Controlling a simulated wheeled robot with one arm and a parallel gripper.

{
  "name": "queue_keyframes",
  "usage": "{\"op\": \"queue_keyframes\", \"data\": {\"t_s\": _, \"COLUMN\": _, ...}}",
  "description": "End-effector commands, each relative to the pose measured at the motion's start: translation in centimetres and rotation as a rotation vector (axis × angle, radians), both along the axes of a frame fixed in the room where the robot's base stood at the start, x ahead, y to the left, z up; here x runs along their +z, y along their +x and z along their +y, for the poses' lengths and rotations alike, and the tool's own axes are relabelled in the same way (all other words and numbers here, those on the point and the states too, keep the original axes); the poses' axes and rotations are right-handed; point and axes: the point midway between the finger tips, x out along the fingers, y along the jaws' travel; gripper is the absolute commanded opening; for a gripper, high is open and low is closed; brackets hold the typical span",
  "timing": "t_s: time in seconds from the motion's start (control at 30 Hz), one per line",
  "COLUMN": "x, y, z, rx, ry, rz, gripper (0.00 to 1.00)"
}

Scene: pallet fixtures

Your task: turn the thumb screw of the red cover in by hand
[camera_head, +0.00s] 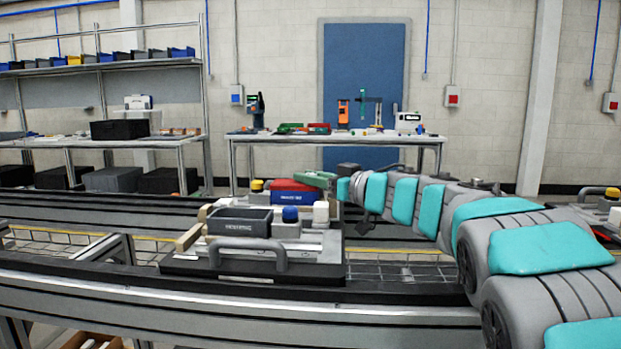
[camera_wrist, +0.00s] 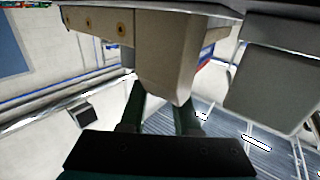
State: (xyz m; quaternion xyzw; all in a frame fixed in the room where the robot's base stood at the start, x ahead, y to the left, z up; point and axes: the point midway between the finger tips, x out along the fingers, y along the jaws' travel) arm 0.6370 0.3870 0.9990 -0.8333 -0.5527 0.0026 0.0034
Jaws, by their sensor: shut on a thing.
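The red cover (camera_head: 293,186) sits at the back of the fixture on the pallet, with a blue label on its front. In the wrist view a bit of red and blue (camera_wrist: 206,53) shows behind a beige block (camera_wrist: 167,62). My gripper (camera_wrist: 162,100) has two dark green fingers reaching up to this block. The block hides the fingertips and what lies between them; the grip fits the thumb screw, but the screw itself is not clearly seen. In the head view my arm comes from the right and ends beside the cover's right end, near a tilted green part (camera_head: 318,180).
The pallet (camera_head: 210,270) carries a grey bin (camera_head: 240,222), a blue knob (camera_head: 290,214), a white cylinder (camera_head: 321,213) and a yellow knob (camera_head: 257,185), all close together. A grey handle (camera_head: 282,258) runs along its front. Conveyor rails (camera_head: 80,236) continue to the left.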

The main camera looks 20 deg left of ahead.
Motion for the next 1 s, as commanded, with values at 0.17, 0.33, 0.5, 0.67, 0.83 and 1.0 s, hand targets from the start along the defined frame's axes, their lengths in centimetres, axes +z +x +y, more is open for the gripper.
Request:
{"op": "queue_keyframes", "data": {"t_s": 0.17, "x": 0.0, "y": -0.15, "z": 0.15, "rx": -0.104, "ry": -0.002, "rz": 0.001, "gripper": 0.0}}
{"op": "queue_keyframes", "data": {"t_s": 0.33, "x": 0.05, "y": -0.1, "z": -0.04, "rx": -0.15, "ry": -0.002, "rz": -0.001, "gripper": 0.0}}
{"op": "queue_keyframes", "data": {"t_s": 0.5, "x": 0.02, "y": -0.02, "z": -0.09, "rx": -0.155, "ry": -0.002, "rz": 0.0, "gripper": 0.0}}
{"op": "queue_keyframes", "data": {"t_s": 0.67, "x": -0.02, "y": 0.0, "z": -0.1, "rx": -0.155, "ry": -0.003, "rz": 0.0, "gripper": 0.34}}
{"op": "queue_keyframes", "data": {"t_s": 0.83, "x": -0.03, "y": 0.02, "z": -0.11, "rx": -0.155, "ry": -0.003, "rz": 0.0, "gripper": 0.53}}
{"op": "queue_keyframes", "data": {"t_s": 1.0, "x": -0.06, "y": 0.04, "z": -0.11, "rx": -0.155, "ry": -0.003, "rz": 0.001, "gripper": 0.61}}
